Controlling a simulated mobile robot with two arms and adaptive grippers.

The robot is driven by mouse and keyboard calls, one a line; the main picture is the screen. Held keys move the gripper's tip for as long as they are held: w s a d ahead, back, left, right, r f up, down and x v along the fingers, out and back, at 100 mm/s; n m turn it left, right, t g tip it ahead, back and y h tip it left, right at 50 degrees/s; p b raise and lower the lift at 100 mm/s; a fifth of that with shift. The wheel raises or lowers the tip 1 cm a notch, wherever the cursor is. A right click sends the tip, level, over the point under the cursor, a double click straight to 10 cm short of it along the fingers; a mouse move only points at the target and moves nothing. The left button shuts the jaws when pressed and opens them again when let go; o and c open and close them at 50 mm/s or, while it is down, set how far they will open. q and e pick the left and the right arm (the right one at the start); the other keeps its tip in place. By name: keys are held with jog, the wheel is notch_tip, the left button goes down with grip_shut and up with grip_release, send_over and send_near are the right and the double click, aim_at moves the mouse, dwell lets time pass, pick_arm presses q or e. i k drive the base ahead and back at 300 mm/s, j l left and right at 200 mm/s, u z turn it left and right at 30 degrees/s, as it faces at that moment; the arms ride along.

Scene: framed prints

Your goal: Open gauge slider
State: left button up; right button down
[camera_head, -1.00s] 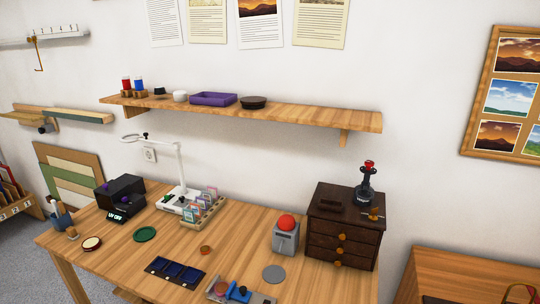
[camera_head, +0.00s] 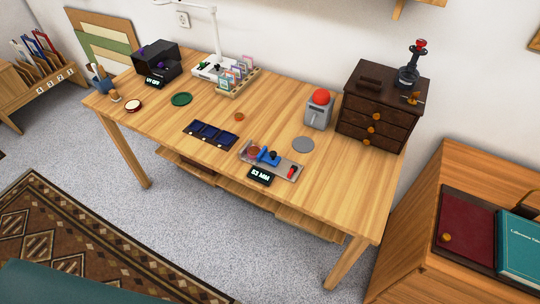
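A small gauge (camera_head: 287,172) lies near the front edge of the wooden table, right of the middle. It has a grey base, a blue sliding part (camera_head: 268,157) with a dark knob, and a red piece at its right end. A reddish-brown disc sits at its left part, beside the blue part. A black display (camera_head: 260,176) at its front reads what looks like "53 MM". The exact gap at the slider is too small to tell. Neither of my grippers is in view.
On the table (camera_head: 340,190) are a dark blue tray (camera_head: 211,134), a grey disc (camera_head: 303,144), a grey box with a red button (camera_head: 320,107) and a dark drawer cabinet (camera_head: 378,105). A wooden cabinet (camera_head: 455,200) stands at the right. Carpet floor lies open in front.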

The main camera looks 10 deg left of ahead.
aim_at(271, 158)
jog(key=i+l, duration=0.1)
jog(key=i, duration=0.3)
jog(key=i+l, duration=0.1)
jog(key=i, duration=0.3)
